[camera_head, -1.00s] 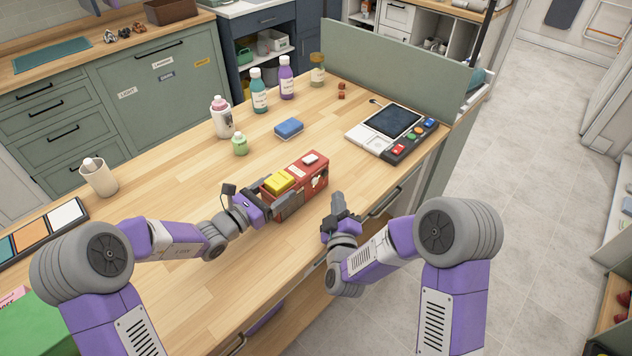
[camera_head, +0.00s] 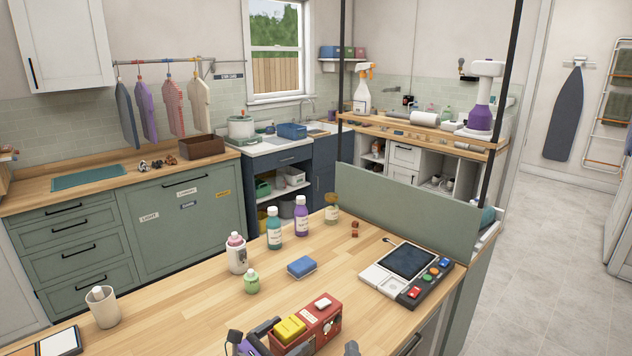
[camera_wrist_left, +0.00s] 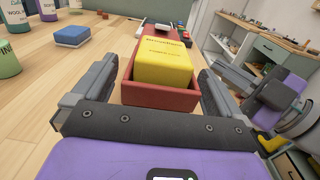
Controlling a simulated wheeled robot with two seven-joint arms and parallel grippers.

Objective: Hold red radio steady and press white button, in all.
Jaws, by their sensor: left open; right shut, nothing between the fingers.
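The red radio (camera_head: 331,322) stands near the front edge of the wooden table, low in the head view. A white button (camera_head: 323,303) is on its top, and a yellow block (camera_head: 290,329) sits in its near end. My left gripper (camera_head: 280,342) is open, with its fingers on either side of that end. In the left wrist view the fingers flank the red walls (camera_wrist_left: 160,97) and yellow block (camera_wrist_left: 163,60); contact is unclear. My right gripper (camera_head: 352,348) is shut and empty, to the right of the radio; only its tip shows in the head view.
A blue sponge (camera_head: 301,266), a green bottle (camera_head: 251,282) and several taller bottles stand behind the radio. A console (camera_head: 412,273) with coloured buttons lies to the right, before a green divider (camera_head: 405,210). A cup (camera_head: 103,307) stands at left. Bare tabletop lies between.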

